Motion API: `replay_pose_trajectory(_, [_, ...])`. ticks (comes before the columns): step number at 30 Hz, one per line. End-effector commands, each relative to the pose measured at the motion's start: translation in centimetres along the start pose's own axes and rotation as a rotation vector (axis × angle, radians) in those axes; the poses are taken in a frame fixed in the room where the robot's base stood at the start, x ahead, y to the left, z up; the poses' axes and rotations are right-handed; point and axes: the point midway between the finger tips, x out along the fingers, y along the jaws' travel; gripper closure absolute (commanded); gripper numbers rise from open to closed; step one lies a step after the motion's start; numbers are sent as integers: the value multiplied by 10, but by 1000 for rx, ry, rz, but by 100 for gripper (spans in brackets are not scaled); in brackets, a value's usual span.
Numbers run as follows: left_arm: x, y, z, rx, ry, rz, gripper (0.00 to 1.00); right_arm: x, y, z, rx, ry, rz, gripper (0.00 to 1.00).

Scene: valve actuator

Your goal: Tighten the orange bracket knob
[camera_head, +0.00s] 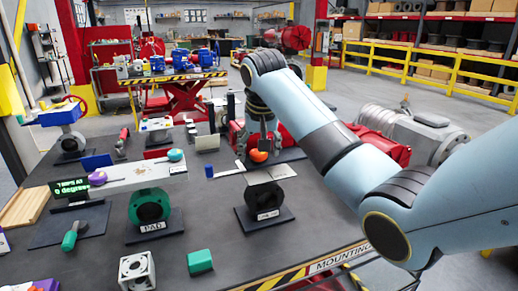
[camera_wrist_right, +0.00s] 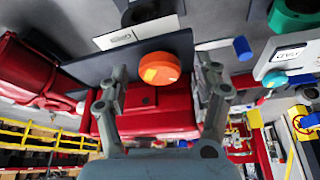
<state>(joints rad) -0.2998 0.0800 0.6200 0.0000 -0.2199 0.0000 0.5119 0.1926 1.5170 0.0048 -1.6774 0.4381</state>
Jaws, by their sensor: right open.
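The orange knob (camera_head: 258,155) sits behind the bracket plate (camera_head: 266,174) near the middle of the bench in the head view. In the right wrist view the orange knob (camera_wrist_right: 160,68) shows as a round disc. My right gripper (camera_head: 263,138) points down over the knob, with its arm coming in from the right. In the right wrist view the right gripper (camera_wrist_right: 163,80) is open, one finger on each side of the knob, with visible gaps. I cannot tell how far the fingertips reach along the knob's depth. My left gripper is not in view.
A pad stand (camera_head: 150,206) with a long grey plate and purple and teal knobs stands to the left. A green block (camera_head: 200,261) and a white cube-shaped part (camera_head: 137,271) lie at the front. A grey motor-like unit (camera_head: 412,132) and red parts stand to the right.

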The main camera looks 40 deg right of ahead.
Motion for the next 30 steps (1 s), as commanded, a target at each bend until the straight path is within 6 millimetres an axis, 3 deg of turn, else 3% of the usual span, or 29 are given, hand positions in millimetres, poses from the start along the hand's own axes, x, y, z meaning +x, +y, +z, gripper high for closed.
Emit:
replay_pose_trajectory(5, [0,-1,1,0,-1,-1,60,-12,0,-1,0,2,-1,35])
replay_pose_trajectory(15, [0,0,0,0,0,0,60,-67,0,-1,0,3,-1,35])
replay_pose_trajectory(26, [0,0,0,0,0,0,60,-75,0,0,0,0,0,35])
replay_pose_trajectory(30, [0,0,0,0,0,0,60,-75,-4,2,-74,-8,-20,48])
